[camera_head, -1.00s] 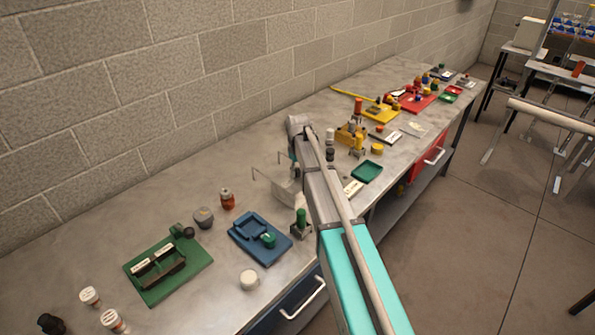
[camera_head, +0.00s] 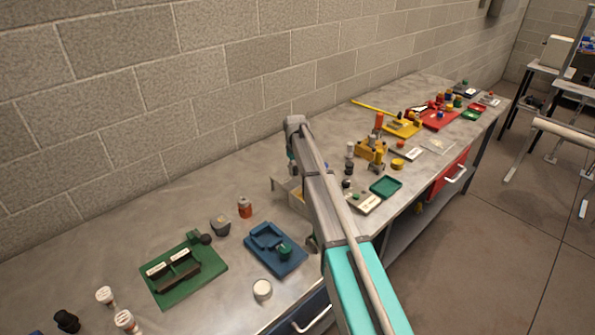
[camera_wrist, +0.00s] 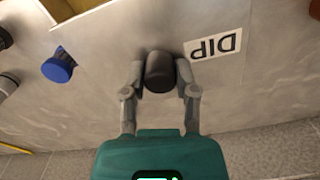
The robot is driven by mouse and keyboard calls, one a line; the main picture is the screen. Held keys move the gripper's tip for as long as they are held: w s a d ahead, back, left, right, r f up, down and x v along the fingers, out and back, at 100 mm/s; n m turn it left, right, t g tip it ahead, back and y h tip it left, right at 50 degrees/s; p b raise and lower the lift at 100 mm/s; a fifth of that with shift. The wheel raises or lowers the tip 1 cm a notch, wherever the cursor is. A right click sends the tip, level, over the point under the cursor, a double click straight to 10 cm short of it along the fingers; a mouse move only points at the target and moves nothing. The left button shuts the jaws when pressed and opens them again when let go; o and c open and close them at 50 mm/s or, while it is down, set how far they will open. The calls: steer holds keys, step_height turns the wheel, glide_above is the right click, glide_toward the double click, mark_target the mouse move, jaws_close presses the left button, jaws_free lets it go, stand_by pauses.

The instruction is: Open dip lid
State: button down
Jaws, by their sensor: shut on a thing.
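In the wrist view, my gripper (camera_wrist: 160,78) is shut on a dark grey round knob (camera_wrist: 160,70), with one finger on each side. The knob stands on a pale grey lid (camera_wrist: 108,75) beside a white DIP label (camera_wrist: 214,45), which appears upside down. A yellow-brown area (camera_wrist: 85,6) shows past the lid's edge at the top left. In the head view, a pale box (camera_head: 286,189) with a tan inside stands on the bench, partly hidden by my arm. My gripper is mostly hidden there, so the lid's tilt is unclear.
A blue-capped item (camera_wrist: 59,67) lies left of the knob. In the head view, a blue tray (camera_head: 283,262) and green tray (camera_head: 208,274) lie left of my arm. A small green tray (camera_head: 386,187) and yellow fixture (camera_head: 371,150) are right. The wall runs behind.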

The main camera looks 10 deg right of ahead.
steer(key=shift+c, duration=1.9)
jaws_free()
